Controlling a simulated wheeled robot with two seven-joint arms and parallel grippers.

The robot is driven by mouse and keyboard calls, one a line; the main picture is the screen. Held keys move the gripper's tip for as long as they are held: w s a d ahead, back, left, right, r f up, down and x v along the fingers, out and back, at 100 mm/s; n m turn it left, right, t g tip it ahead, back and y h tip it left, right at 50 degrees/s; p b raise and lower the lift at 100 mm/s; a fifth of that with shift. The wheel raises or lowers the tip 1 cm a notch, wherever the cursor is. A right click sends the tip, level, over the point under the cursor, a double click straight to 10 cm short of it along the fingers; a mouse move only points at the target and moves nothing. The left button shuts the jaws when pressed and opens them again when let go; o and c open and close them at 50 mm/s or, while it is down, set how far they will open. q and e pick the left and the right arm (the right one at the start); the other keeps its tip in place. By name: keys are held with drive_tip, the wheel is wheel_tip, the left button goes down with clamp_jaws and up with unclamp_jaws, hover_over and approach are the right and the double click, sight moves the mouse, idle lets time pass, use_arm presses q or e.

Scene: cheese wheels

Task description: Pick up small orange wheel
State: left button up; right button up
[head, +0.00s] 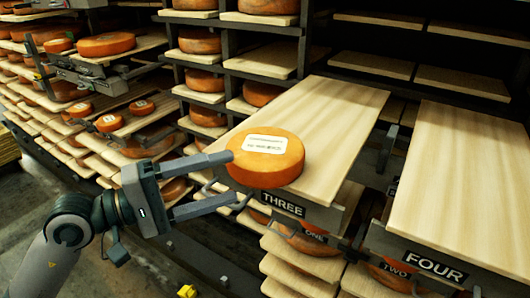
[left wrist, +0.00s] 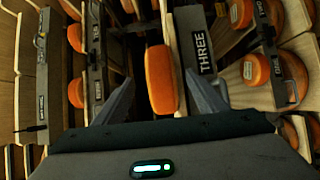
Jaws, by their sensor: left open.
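An orange cheese wheel (head: 265,158) with a white label on top lies flat at the front left corner of the wooden board marked THREE (head: 335,125). My left gripper (head: 238,177) is open at the near left side of this wheel, its upper fingertip at the wheel's edge and its lower one by the front edge. In the left wrist view the wheel (left wrist: 161,80) shows edge-on between the two spread fingers (left wrist: 160,92), with a gap on each side. I cannot tell if a finger touches it. My right gripper is not in view.
A bare board marked FOUR (head: 465,190) stands to the right. Smaller labelled orange wheels, one of them here (head: 108,123), sit on a board at the left. Racks with more wheels (head: 200,41) fill the back. Board THREE is clear behind the wheel.

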sight(235, 171)
use_arm(q)
drive_tip(key=p+x, duration=0.3)
drive_tip(key=shift+w+d+r, duration=0.1)
drive_tip(key=shift+w+r, duration=0.1)
drive_tip(key=shift+w, duration=0.25)
drive_tip(key=shift+w+d+f, duration=0.25)
drive_tip(key=shift+d, duration=0.35)
drive_tip(key=c, duration=1.5)
drive_tip(key=shift+r, duration=0.15)
clamp_jaws()
drive_tip(key=shift+r, duration=0.15)
